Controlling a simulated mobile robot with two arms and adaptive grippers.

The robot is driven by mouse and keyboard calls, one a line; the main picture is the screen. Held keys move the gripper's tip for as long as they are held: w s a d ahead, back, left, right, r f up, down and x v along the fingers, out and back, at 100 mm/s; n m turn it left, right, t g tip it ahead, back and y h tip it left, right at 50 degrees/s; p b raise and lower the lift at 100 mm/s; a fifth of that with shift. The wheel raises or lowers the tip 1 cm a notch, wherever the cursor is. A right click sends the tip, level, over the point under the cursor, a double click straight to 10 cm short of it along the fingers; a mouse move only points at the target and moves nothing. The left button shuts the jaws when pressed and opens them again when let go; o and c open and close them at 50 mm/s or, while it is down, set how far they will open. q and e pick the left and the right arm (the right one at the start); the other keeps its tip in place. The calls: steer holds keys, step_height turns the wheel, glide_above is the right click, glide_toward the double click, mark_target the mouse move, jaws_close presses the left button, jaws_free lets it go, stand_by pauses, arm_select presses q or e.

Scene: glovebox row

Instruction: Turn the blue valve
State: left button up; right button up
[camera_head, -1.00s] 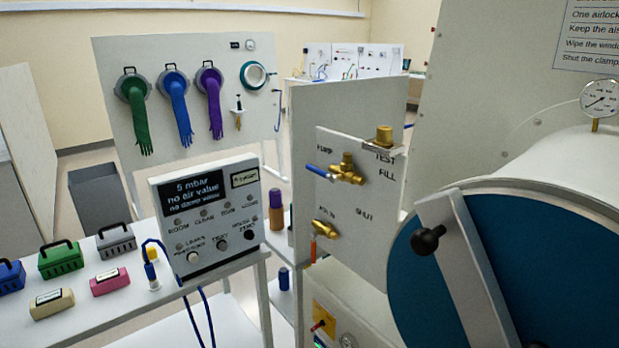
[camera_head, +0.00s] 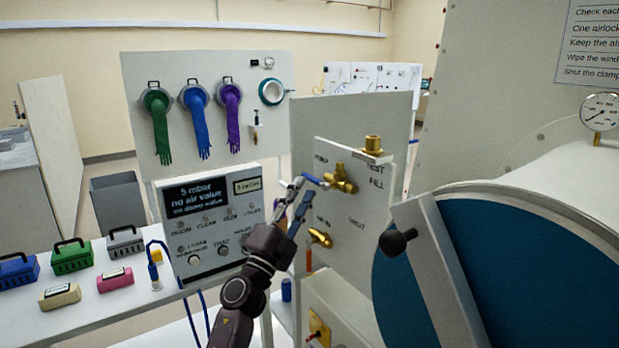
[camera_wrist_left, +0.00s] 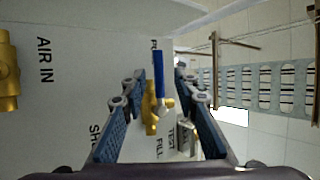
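The blue valve is a brass valve body (camera_head: 341,179) with a blue lever (camera_head: 315,181), on the upper part of the light valve panel. The lever points left from the body in the head view. My left gripper (camera_head: 303,190) reaches up from below, its fingertips close to the lever's free end. In the left wrist view the gripper (camera_wrist_left: 161,78) is open, with one finger on each side of the blue lever (camera_wrist_left: 160,72) and the brass body (camera_wrist_left: 152,108) beyond. Gaps show on both sides; I cannot tell how deep the lever lies between them. My right gripper is not in view.
A brass fitting (camera_head: 373,144) tops the panel. The control box (camera_head: 212,222) stands left of my arm. The large blue round door (camera_head: 510,265) with its clamp bar fills the right.

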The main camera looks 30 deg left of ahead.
mark_target(311, 179)
arm_select(q)
steer(key=p+x, duration=0.1)
steer(key=x, duration=0.4)
steer(key=shift+f, duration=0.1)
jaws_close()
stand_by(0.3)
